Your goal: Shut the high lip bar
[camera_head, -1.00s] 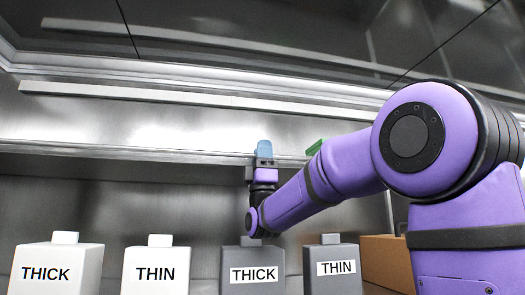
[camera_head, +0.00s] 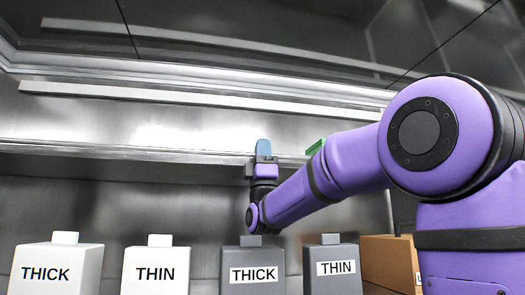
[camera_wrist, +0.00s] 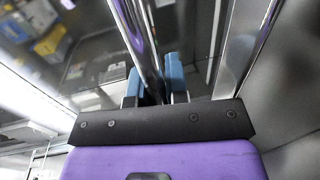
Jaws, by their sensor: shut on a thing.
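The long metal bar (camera_head: 120,150) that I take for the high lip bar runs across the lower edge of the bright steel panel. My gripper (camera_head: 263,148) is at this bar, with its blue fingers pointing up. In the wrist view, the metal bar (camera_wrist: 146,50) passes between the blue fingers of my gripper (camera_wrist: 153,82). The fingers are shut on it. The exact contact is partly hidden by the dark gripper body.
White THICK (camera_head: 55,255) and THIN (camera_head: 150,255) containers stand below, with grey THICK (camera_head: 253,255) and THIN (camera_head: 330,250) ones near my arm. A cardboard box (camera_head: 385,250) is at right. A green item (camera_head: 316,146) shows behind my arm. Another pale bar (camera_head: 200,98) runs above.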

